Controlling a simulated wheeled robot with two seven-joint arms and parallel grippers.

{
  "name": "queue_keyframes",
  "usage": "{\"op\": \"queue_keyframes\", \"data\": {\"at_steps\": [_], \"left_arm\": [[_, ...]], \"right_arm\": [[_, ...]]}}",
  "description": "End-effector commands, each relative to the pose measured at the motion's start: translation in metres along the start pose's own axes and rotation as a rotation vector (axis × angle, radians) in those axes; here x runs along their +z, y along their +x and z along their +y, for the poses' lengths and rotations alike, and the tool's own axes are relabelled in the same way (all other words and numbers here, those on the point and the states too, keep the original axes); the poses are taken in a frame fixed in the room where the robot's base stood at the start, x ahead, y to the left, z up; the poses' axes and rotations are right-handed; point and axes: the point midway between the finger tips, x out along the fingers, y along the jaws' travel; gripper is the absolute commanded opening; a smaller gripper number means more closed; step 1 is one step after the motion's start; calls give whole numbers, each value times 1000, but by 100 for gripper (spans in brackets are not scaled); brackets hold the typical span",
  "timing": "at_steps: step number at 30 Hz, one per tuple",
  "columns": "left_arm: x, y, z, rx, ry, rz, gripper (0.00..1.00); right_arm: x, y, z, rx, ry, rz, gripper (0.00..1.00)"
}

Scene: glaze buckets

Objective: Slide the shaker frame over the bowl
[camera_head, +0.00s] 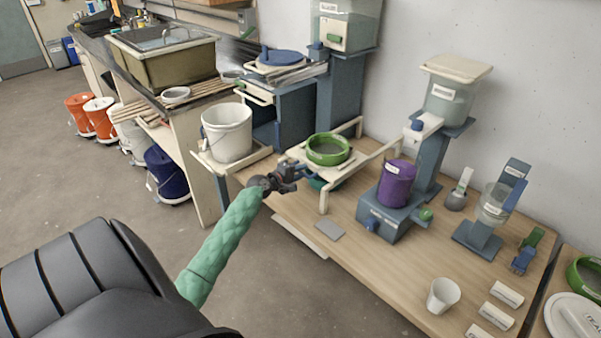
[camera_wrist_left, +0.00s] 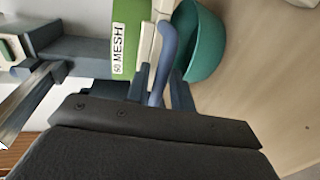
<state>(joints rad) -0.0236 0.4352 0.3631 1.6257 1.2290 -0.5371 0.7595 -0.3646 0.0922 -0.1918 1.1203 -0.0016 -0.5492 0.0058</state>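The cream shaker frame (camera_head: 346,170) carries a green sieve ring (camera_head: 328,150) and sits on cream rails above the wooden table. My left gripper (camera_head: 300,172) is at the frame's front left. Its fingers lie against both sides of the frame's blue handle (camera_wrist_left: 168,50). My right gripper is out of view.
A white bucket (camera_head: 227,132) stands left of the frame. A purple cylinder (camera_head: 397,182) on a blue-grey base is to the right. A grey plate (camera_head: 329,230) lies at the table's front edge. A white cup (camera_head: 443,295) stands farther right.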

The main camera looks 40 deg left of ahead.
Motion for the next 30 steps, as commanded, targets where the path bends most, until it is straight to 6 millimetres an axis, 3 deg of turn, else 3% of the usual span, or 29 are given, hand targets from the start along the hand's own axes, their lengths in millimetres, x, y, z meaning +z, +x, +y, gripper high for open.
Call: {"op": "queue_keyframes", "data": {"at_steps": [13,30], "left_arm": [[-1,-7,-2,0,1,1,31],[0,-74,-2,0,0,0,31]], "right_arm": [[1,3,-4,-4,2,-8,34],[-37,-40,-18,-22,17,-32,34]]}}
